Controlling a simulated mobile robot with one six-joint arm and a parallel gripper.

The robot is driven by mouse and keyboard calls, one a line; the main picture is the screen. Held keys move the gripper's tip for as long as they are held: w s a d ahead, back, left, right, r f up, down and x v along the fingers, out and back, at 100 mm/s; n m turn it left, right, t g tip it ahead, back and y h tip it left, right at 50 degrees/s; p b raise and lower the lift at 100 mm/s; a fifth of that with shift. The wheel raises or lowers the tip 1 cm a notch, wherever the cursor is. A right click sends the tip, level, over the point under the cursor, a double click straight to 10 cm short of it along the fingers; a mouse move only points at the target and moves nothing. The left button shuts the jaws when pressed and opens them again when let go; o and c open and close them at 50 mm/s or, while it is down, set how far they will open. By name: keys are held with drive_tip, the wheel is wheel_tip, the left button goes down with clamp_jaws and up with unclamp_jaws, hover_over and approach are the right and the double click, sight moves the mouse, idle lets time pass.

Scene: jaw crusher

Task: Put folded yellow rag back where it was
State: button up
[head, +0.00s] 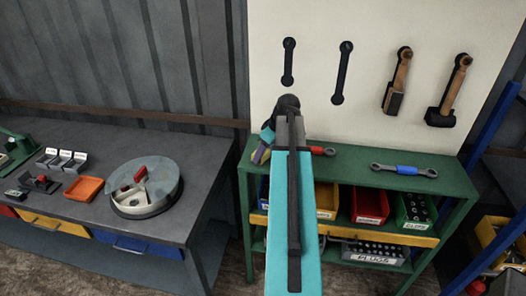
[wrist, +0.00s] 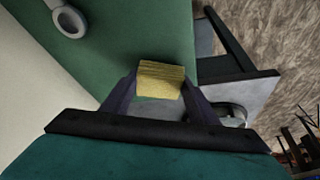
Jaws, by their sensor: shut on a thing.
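The folded yellow rag (wrist: 161,88) is between the two fingers of my gripper (wrist: 161,79) in the wrist view. My gripper is shut on it. Behind the rag lies the green shelf top (wrist: 130,38), near its edge; I cannot tell whether the rag touches it. In the head view, my teal arm reaches to the left end of the green shelf top (head: 355,162) and hides most of the gripper. A small yellowish patch, probably the rag (head: 261,155), shows just left of the arm.
A red-handled wrench (head: 321,151) and a blue-handled wrench (head: 404,170) lie on the shelf top. Bins stand below. Tools hang on the white board (head: 305,25). To the left, a grey bench (head: 100,225) carries a round divided tray (head: 147,209) and an orange tray (head: 84,189).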

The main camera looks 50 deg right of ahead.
drive_tip(key=shift+f, duration=0.3)
drive_tip(key=o, duration=0.9)
drive_tip(key=shift+o, duration=0.2)
drive_tip(key=shift+r, duration=0.2)
drive_tip(key=b+v, duration=0.3)
drive_tip(key=v, duration=0.9)
drive_tip(key=shift+w, duration=0.1)
idle(0.6)
